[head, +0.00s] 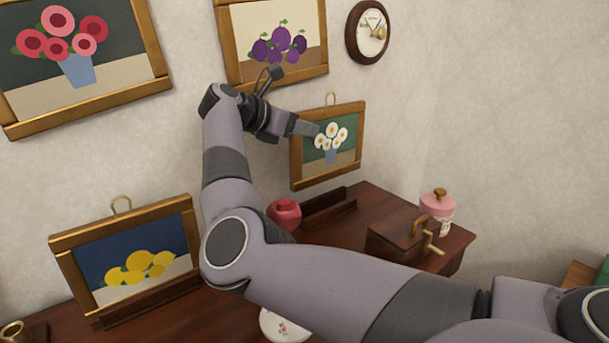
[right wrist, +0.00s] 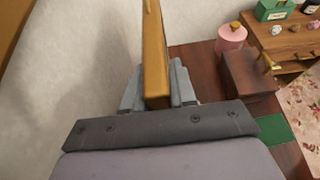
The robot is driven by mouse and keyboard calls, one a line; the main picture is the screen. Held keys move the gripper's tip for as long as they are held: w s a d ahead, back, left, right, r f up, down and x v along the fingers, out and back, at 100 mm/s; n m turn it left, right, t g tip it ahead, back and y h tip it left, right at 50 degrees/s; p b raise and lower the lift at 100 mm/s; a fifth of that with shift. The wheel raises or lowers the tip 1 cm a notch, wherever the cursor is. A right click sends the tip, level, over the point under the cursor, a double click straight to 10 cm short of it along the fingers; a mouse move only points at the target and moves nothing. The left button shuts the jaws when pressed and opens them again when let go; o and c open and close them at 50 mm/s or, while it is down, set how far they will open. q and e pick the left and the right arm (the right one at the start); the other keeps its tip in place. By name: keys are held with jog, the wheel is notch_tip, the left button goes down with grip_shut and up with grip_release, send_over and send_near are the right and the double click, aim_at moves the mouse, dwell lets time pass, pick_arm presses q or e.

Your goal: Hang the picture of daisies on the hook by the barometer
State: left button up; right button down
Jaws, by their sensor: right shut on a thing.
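The daisies picture (head: 343,158) has a wooden frame with a small ring on top and shows white flowers in a blue vase. My right gripper (head: 304,128) is shut on its left frame edge and holds it upright, close to the wall, above the back of the mantel. In the right wrist view the frame (right wrist: 155,70) stands edge-on between the fingers (right wrist: 157,92). The round barometer (head: 368,32) hangs on the wall above and right of the daisies picture. I see no bare hook. My left gripper is out of view.
The plums picture (head: 230,68) and the red flowers picture (head: 120,92) hang on the wall. The lemons picture (head: 75,245) stands on the mantel (head: 375,205). A red pot (head: 285,213), a plate (head: 284,326), a wooden grinder (head: 405,240) and a pink canister (head: 438,208) stand below.

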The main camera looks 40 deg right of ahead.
aim_at(301, 169)
notch_tip(301, 169, down, 10)
jog(key=shift+r, duration=0.15)
dwell(0.3)
jog(key=shift+b, duration=0.35)
jog(key=c, duration=0.9)
grip_release()
